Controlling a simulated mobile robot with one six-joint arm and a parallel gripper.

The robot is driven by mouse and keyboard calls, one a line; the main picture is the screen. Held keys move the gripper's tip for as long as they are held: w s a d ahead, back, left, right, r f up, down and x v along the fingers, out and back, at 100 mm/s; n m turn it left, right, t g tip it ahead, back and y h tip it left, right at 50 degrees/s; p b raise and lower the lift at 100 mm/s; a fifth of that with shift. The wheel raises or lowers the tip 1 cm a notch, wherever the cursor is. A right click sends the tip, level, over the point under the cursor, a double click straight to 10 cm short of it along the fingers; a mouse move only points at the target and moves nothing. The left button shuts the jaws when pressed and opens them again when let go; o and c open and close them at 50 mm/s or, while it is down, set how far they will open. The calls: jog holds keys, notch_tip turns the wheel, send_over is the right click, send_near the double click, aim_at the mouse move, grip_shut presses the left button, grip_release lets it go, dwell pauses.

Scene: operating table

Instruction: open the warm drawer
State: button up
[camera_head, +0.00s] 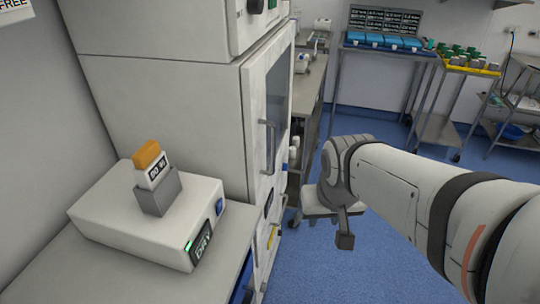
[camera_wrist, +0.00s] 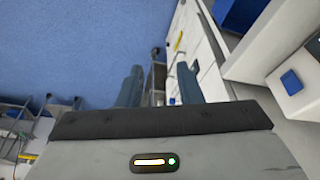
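A tall white cabinet (camera_head: 165,115) stands left of centre in the head view. Its front has an upper glass door with a vertical handle (camera_head: 268,145). Lower on the front are a dark handle (camera_head: 268,204) and a yellow piece (camera_head: 272,237). I cannot read which part is the warm drawer, and no drawer visibly stands out. The wrist view shows a white front with a yellow piece (camera_wrist: 178,41) ahead and to the right. My gripper (camera_wrist: 158,88) is open and empty, with its fingers apart. In the head view it is right of the cabinet front, apart from it.
A white device (camera_head: 120,215) with a green light sits on the counter (camera_head: 130,285) at the left, holding an orange-topped block (camera_head: 150,165). A blue-tray table (camera_head: 385,50) and a yellow-topped cart (camera_head: 465,66) stand at the back. Blue floor (camera_head: 330,275) is clear in front.

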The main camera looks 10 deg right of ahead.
aim_at(284, 208)
jog(key=w+d+f+m+t+b, duration=0.2)
jog(key=w+f+m+t+b, duration=0.15)
jog(key=w+f+b, duration=0.65)
jog(key=w+d+f+m+t+b, duration=0.2)
jog(key=w+f+m+t+b, duration=0.3)
jog(key=w+f, duration=0.75)
jog(key=w+a+f+m+t+y+b, duration=0.1)
jog(key=w+f+t+y+b, duration=0.2)
jog(key=f+b, duration=0.5)
jog(key=w+a+f+m+y+b, duration=0.1)
jog(key=w+f+m+y+b, duration=0.3)
jog(key=f, duration=0.7)
jog(key=shift+w+a+f+n+t+h+b, duration=0.1)
jog(key=shift+w+a+n+b, duration=0.35)
jog(key=shift+w, duration=0.85)
jog(key=shift+w+a+f+n+t+h+b, duration=0.1)
jog(key=shift+w+a+n+b, duration=0.15)
jog(key=shift+w+a+b, duration=0.75)
jog(key=shift+w+a+f+n+t+h+b, duration=0.1)
jog(key=shift+w+a+n+b, duration=0.2)
jog(key=shift+w, duration=1.35)
jog(key=shift+d, duration=0.1)
jog(key=shift+c, duration=0.5)
grip_shut()
